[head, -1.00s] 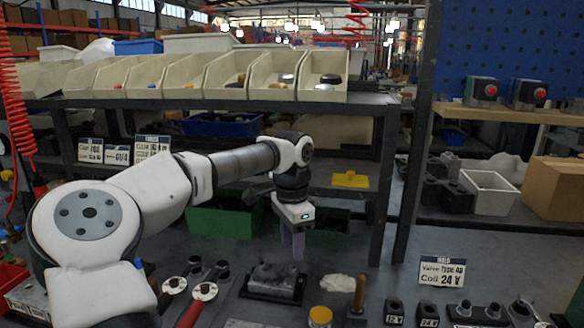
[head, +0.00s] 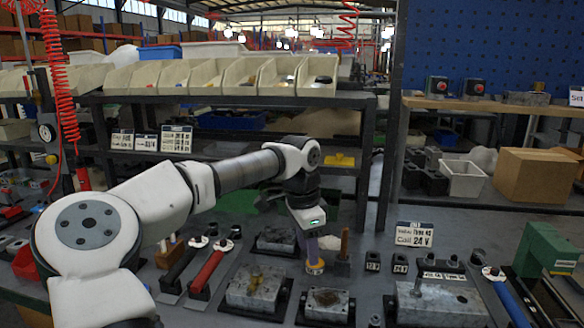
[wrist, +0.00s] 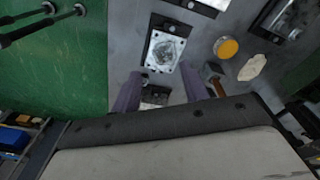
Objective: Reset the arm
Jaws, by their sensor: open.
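My gripper (head: 312,258) hangs from my arm above the workbench in the head view, pointing down, with nothing visible held. In the wrist view its two purple fingers (wrist: 160,92) are spread apart, with bench surface and parts of a block visible between and beyond them. A metal valve block (head: 276,241) on a dark base sits just left of my gripper in the head view; a block also shows beyond the fingers in the wrist view (wrist: 166,50).
Several more blocks stand in front, such as one with a brass fitting (head: 253,288) and a flat one (head: 327,305). Red-handled (head: 207,271) and blue-handled (head: 511,304) tools lie on the bench. A sign (head: 414,234) and green machine (head: 545,252) stand right. Shelf bins (head: 235,76) are behind.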

